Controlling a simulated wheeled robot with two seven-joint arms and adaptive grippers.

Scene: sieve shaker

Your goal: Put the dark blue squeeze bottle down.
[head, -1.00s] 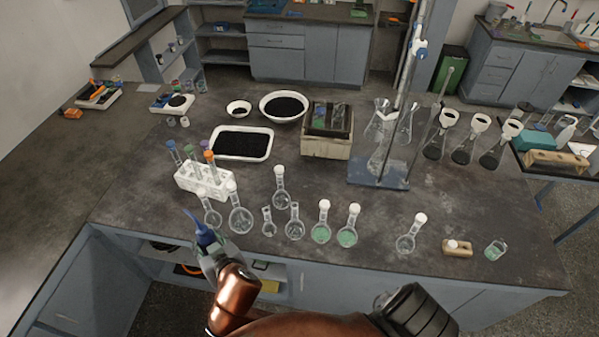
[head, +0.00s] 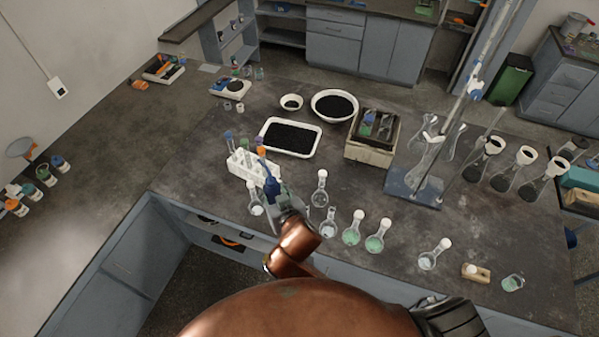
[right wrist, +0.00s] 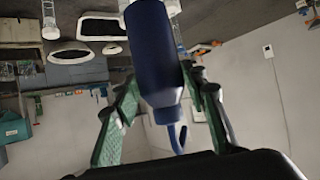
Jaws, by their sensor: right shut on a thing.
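The dark blue squeeze bottle (head: 271,186) is in my right gripper (head: 283,200), roughly upright with its thin bent nozzle upward. It is by the front left part of the lab bench (head: 225,112), just in front of the white test tube rack (head: 240,166) and among clear flasks. In the right wrist view the bottle (right wrist: 152,50) fills the middle, between the two green-padded fingers of my right gripper (right wrist: 160,100). That picture is upside down. The bottle's base is cut off there, so I cannot tell whether it touches the bench. My left gripper is not in view.
A round-bottomed flask (head: 256,203) stands close left of the bottle, and another flask (head: 320,192) stands to its right. Green-filled flasks (head: 352,232) are farther right. A white tray of black grains (head: 290,137) lies behind.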

